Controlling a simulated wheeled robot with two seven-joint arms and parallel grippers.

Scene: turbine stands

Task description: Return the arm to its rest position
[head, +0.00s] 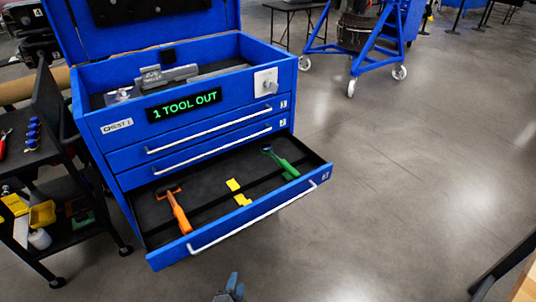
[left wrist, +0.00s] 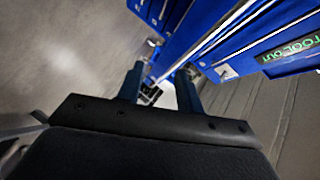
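My left gripper (head: 231,289) shows only as fingertips at the bottom edge of the head view, in front of and apart from the open drawer. In the left wrist view its two fingers (left wrist: 161,80) stand apart with nothing held between them. The blue tool chest (head: 110,135) also fills the top of the left wrist view (left wrist: 205,35). Its bottom drawer (head: 240,221) is pulled out. An orange-handled tool (head: 179,213) and a green-handled tool (head: 283,164) lie inside. My right gripper is out of view.
The chest's display (head: 185,104) reads "1 TOOL OUT". A black cart (head: 50,155) with small items stands to the left of the chest. A blue wheeled stand (head: 362,60) is at the back. Yellow patches (head: 237,190) show in the drawer. The floor (head: 410,180) to the right is clear.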

